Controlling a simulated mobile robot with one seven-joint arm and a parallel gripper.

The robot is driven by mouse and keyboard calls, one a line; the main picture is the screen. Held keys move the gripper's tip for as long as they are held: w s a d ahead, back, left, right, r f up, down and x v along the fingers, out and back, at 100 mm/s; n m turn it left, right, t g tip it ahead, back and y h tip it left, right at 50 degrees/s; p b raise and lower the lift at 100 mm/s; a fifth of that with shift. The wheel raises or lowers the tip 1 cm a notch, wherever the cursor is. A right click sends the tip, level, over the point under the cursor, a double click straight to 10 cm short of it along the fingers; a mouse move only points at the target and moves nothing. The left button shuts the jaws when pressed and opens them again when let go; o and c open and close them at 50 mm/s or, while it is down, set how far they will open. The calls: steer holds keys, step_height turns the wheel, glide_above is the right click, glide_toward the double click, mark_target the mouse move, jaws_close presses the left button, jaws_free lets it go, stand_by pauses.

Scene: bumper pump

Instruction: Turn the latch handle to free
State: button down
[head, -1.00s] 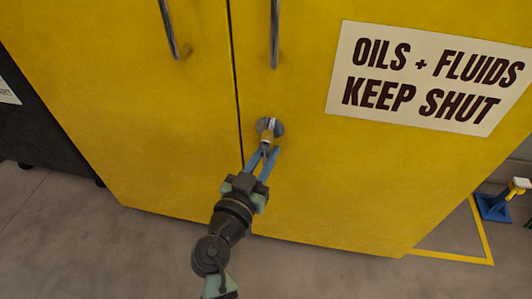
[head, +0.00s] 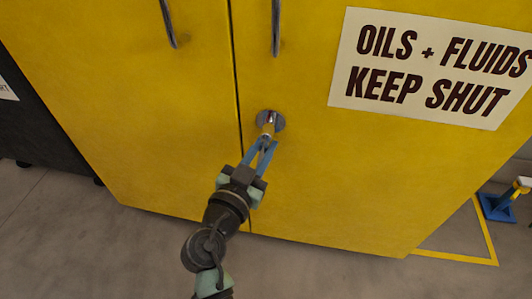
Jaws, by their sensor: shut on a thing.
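The latch handle (head: 268,129) is a small yellowish lever on a round grey plate (head: 271,119). It sits on the right door of the yellow cabinet (head: 330,175), just right of the door seam. My gripper (head: 266,142) reaches up from below, and its blue fingers are closed on the handle's lower end. The fingertips hide part of the handle. The handle points down and slightly left from its plate. Both cabinet doors are closed.
Two dark vertical pulls (head: 276,28) are on the doors above the latch. A white sign (head: 432,68) is on the right door. A black cabinet (head: 38,125) stands at left. A blue-based object (head: 496,207) stands on the floor at right, near yellow floor tape (head: 482,230).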

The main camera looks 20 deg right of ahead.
steer(key=m+b, duration=0.1)
steer(key=b, duration=0.1)
steer(key=a+m+b, duration=0.1)
steer(key=m, duration=0.1)
steer(key=shift+w+y+b, duration=0.3)
steer(key=shift+w+b, duration=0.05)
steer(key=m+b, duration=0.2)
steer(key=m, duration=0.1)
steer(key=a+r+m+y+b, duration=0.1)
steer(key=shift+w+a, duration=0.1)
steer(key=shift+w, duration=0.25)
steer(key=m, duration=0.1)
steer(key=r+m+b, duration=0.1)
steer(key=m+y+b, duration=0.1)
steer(key=m, duration=0.1)
steer(key=shift+w+a+r, duration=0.2)
steer(key=shift+a+r, duration=0.1)
steer(key=shift+r+m+t+y+b, duration=0.15)
steer(key=shift+r+m+y+b, duration=0.15)
steer(key=shift+m, duration=0.45)
steer(key=shift+r+m+t+y+b, duration=0.2)
steer(key=shift+r+m, duration=0.15)
steer(key=shift+m, duration=0.4)
steer(key=c, duration=0.8)
jaws_free()
steer(key=shift+r, duration=0.1)
steer(key=p+v, duration=0.4)
steer(key=v, duration=0.9)
steer(key=shift+p, duration=0.4)
